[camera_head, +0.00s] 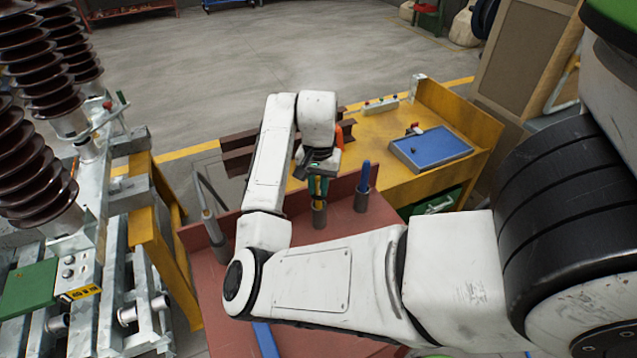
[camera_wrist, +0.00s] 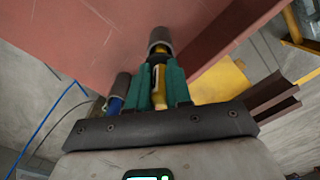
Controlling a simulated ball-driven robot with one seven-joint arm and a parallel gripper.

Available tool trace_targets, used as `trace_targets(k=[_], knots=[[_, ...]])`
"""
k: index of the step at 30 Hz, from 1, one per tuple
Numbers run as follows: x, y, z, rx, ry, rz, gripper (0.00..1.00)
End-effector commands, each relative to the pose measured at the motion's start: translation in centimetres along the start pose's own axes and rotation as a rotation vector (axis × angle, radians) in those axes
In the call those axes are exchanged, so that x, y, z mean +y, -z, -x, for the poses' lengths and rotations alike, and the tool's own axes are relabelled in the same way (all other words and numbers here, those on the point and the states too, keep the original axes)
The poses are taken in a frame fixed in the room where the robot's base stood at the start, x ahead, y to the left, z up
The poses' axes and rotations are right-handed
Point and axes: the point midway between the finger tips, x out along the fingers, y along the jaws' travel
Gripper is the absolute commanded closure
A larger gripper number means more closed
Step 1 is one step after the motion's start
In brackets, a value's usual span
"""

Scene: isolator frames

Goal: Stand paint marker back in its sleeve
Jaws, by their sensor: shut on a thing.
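My gripper (camera_head: 318,187) has teal fingers and is shut on a yellow paint marker (camera_wrist: 160,83), which also shows between the fingers in the head view. A short grey sleeve (camera_head: 319,216) stands on the red-brown table directly below the fingers. In the wrist view, this sleeve (camera_wrist: 158,36) lines up with the marker's far end, which meets its mouth. I cannot tell how deep the marker sits in it. The fingers hide the marker's middle, and the wrist hides its top in the head view.
A blue marker (camera_head: 365,174) stands in another grey sleeve (camera_head: 362,200) just right of my gripper. The red-brown table (camera_head: 345,224) has a raised back edge. Behind it is a yellow bench (camera_head: 440,118) with a blue tray (camera_head: 430,150). Ribbed brown insulators (camera_head: 40,160) stand at left.

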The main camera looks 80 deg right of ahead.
Motion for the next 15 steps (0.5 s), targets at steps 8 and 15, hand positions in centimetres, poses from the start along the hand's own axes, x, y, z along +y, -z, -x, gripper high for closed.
trace_targets(k=[8, 15], knots=[[0.0, 0.0, -1.4, 0.0, 0.0, 0.0, 1.0], [0.0, 0.0, -2.5, 0.0, 0.0, -0.001, 1.0]])
